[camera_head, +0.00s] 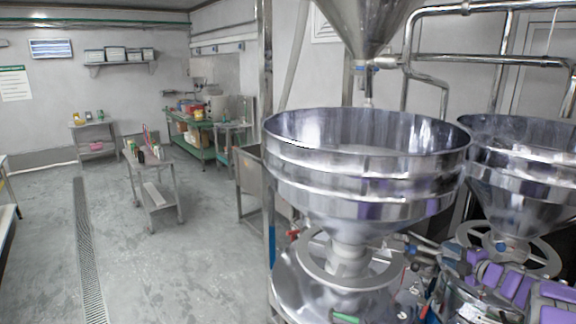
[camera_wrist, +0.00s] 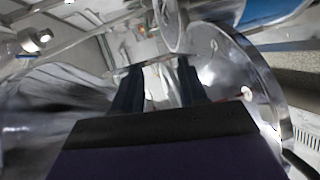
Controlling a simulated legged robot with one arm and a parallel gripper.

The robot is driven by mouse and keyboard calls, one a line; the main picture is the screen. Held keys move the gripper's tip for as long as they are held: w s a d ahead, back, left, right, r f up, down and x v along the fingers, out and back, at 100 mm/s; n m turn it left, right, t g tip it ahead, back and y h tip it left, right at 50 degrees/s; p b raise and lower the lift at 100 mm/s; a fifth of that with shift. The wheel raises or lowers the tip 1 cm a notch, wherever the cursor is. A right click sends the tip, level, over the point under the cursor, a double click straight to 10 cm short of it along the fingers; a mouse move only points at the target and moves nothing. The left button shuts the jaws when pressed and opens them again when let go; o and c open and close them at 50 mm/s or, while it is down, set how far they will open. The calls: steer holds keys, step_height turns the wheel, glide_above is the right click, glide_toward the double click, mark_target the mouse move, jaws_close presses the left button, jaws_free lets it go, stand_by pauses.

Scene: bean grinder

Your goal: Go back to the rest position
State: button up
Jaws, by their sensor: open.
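In the wrist view my gripper (camera_wrist: 160,70) shows as two dark fingers, spread apart with no object held between them. A curved metal rim (camera_wrist: 268,85) passes close on the right of the fingers. Shiny metal surfaces lie blurred on the left. In the head view I cannot make out the fingertips. The grinder's large steel hopper (camera_head: 365,175) stands right of centre, above a round steel base (camera_head: 300,285) with a ring-shaped part (camera_head: 350,270).
A second steel hopper (camera_head: 530,165) stands close on the right, with pipes (camera_head: 490,60) above. A steel cone (camera_head: 365,25) hangs over the first hopper. A small cart (camera_head: 152,185) and a green table (camera_head: 195,140) stand further back. The floor (camera_head: 140,270) at left is largely clear.

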step_height(320, 180, up, 9)
steer(key=d+m+h, duration=0.1)
steer(key=m+h, duration=0.6)
steer(key=s+a+r+m+g+h, duration=0.35)
steer(key=s+a+m, duration=0.3)
steer(key=s, duration=0.25)
steer(key=s+a+f+m+g+y, duration=0.2)
steer(key=s+a+f+g, duration=0.2)
steer(key=s+a, duration=0.6)
steer(key=s+a+f+m+g+y, duration=0.2)
steer(key=s+a+f+g, duration=0.2)
steer(key=s+a, duration=0.6)
steer(key=s+a+f+m+g+y, duration=0.3)
steer(key=s+a, duration=0.7)
steer(key=s, duration=1.3)
steer(key=shift+s+a+f+g, duration=0.15)
steer(key=shift+a+f+g, duration=0.25)
steer(key=shift+g, duration=0.65)
steer(key=shift+d, duration=0.1)
